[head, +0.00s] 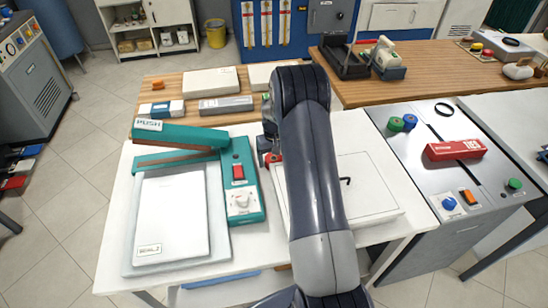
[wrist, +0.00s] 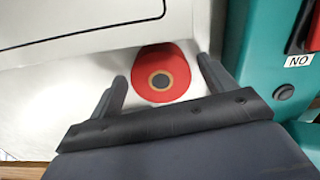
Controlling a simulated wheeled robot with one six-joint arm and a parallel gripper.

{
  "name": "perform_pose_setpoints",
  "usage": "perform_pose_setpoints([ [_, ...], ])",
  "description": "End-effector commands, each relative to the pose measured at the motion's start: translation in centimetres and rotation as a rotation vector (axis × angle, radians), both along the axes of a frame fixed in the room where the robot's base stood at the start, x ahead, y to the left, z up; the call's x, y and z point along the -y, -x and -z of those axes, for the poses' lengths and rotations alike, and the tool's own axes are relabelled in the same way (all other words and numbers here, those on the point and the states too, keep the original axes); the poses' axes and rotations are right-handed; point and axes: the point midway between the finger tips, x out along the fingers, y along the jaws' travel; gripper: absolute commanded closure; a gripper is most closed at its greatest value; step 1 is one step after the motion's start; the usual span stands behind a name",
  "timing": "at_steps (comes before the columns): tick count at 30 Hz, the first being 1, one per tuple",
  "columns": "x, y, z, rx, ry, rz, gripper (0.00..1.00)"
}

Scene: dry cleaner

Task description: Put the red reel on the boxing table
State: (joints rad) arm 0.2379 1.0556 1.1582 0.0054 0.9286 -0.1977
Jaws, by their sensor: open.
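The red reel (wrist: 162,56) has a dark centre with a tan ring and lies on a white surface in the wrist view. In the head view only a bit of red (head: 275,158) shows beside my arm, probably the reel. My gripper (wrist: 162,72) is open, with one finger on each side of the reel's near part. I cannot tell whether the fingers touch it. In the head view my gripper (head: 267,148) is mostly hidden by my arm. No label tells which surface is the boxing table.
A teal sealing machine (head: 240,180) stands close left of my gripper, with a flat white panel (head: 365,190) on the right. A wooden surface (head: 170,85) behind holds several boxes.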

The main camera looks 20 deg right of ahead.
Motion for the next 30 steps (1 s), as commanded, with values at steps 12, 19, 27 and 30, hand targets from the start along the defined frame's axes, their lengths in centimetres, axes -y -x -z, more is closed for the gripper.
perform_pose_setpoints([
  [12,0.0,-0.1,-3.6,0.005,0.001,0.0,0.21],
  [19,0.1,-0.1,-8.7,0.005,0.001,0.0,0.21],
  [27,0.1,0.0,-11.9,0.002,0.0,0.0,0.21],
  [30,0.1,0.0,-12.3,0.0,0.0,0.0,0.21],
])
